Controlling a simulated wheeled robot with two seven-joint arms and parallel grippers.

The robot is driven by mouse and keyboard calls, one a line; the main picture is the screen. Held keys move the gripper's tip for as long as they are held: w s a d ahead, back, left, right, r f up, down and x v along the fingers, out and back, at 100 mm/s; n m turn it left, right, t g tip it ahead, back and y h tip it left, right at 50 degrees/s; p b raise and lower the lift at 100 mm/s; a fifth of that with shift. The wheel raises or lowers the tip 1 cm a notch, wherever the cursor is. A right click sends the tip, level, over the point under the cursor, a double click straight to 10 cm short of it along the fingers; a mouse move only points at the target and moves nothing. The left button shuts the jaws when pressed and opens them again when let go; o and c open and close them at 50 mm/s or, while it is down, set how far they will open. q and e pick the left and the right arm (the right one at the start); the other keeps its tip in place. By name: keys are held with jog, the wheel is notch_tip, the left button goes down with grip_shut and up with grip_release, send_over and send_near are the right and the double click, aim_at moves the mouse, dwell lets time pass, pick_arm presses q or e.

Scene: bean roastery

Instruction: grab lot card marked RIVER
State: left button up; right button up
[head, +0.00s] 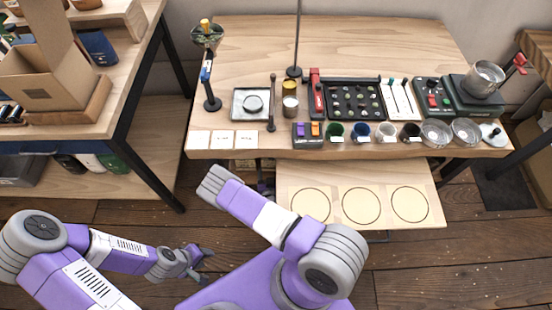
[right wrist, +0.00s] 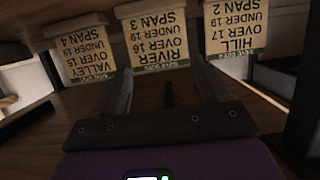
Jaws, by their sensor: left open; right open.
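The RIVER card (right wrist: 156,38) is the middle one of three cream cards in the right wrist view; its print, "RIVER OVER 16 SPAN 3", appears upside down. The VALLEY card (right wrist: 86,52) is on its left and the HILL card (right wrist: 234,30) on its right. My right gripper (right wrist: 165,78) is open and empty, its fingers spread below the RIVER card and apart from it. In the head view, three pale cards lie along the table's front left edge, their print unreadable, with my right wrist just in front. My left gripper (head: 200,265) is open and empty, low at left.
The wooden table (head: 370,45) holds a black tray (head: 355,85), several cups and steel bowls (head: 435,133). A stand (head: 212,103) rises behind the cards. A lower board with circles (head: 325,222) juts out to the right of my right wrist. A shelf (head: 125,125) stands at left.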

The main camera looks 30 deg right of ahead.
aim_at(271, 162)
jog(key=shift+o, duration=1.2)
jog(key=shift+w+d+f, duration=0.2)
jog(key=shift+w+d, duration=0.2)
jog(key=shift+w, duration=0.05)
jog(key=shift+o, duration=0.9)
jog(key=shift+w+d+f+b, duration=0.1)
jog(key=shift+w+d+b, duration=0.1)
jog(key=shift+w+b, duration=0.2)
jog(key=b+x, duration=0.2)
jog(key=x, duration=0.2)
jog(key=shift+d+f, duration=0.1)
jog(key=shift+f, duration=0.15)
jog(key=shift+w+d, duration=0.3)
jog(key=shift+w, duration=0.15)
jog(key=c, duration=0.7)
